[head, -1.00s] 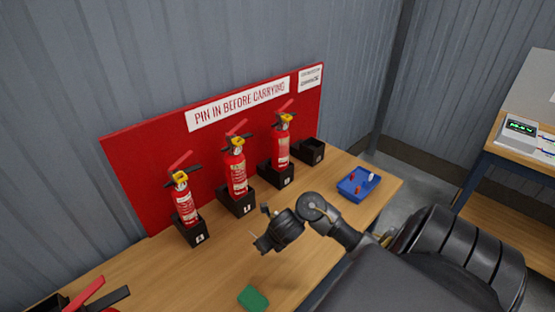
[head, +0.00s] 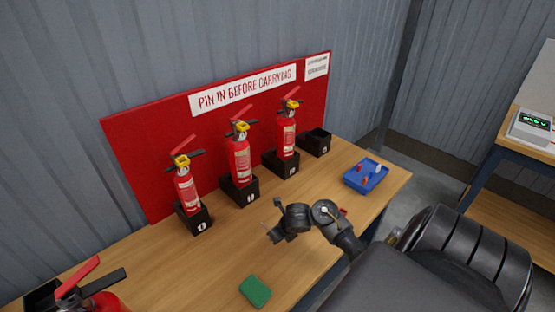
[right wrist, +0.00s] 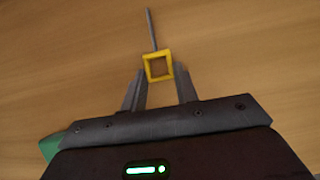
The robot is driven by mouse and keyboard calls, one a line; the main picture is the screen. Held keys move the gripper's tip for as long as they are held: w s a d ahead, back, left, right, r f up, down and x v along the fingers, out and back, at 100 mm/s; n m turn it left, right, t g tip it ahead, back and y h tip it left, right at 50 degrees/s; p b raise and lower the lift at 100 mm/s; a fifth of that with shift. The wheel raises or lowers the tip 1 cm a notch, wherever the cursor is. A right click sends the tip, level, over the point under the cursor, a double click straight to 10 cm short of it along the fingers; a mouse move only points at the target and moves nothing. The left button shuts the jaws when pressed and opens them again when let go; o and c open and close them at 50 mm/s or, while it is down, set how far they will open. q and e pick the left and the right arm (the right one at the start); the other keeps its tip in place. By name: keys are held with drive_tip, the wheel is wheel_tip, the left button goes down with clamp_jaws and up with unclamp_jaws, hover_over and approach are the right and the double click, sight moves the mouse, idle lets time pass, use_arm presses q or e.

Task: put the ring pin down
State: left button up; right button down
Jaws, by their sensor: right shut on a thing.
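The ring pin (right wrist: 158,67) has a yellow square ring and a thin grey shaft. In the right wrist view my right gripper (right wrist: 160,88) is shut on its ring, and the shaft points away from the fingers over wood. In the head view my right gripper (head: 277,222) is over the wooden bench (head: 214,262), in front of the extinguisher row. The pin is too small to make out clearly there. The gap between pin and bench cannot be judged. My left gripper is in neither view.
Three red extinguishers (head: 187,190) (head: 240,160) (head: 288,137) stand in black holders before a red board (head: 140,160). An empty black holder (head: 316,142) is right of them. A blue tray (head: 351,184) holds small items. A green block (head: 255,291) and another extinguisher (head: 103,303) are nearer.

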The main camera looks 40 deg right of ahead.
drive_tip(key=shift+f, duration=0.2)
drive_tip(key=c, duration=1.1)
unclamp_jaws()
drive_tip(key=shift+r, duration=0.1)
drive_tip(key=shift+r, duration=0.25)
drive_tip(key=p+v, duration=0.4)
drive_tip(key=v, duration=0.7)
drive_tip(key=shift+s+r, duration=0.2)
drive_tip(key=shift+r, duration=0.15)
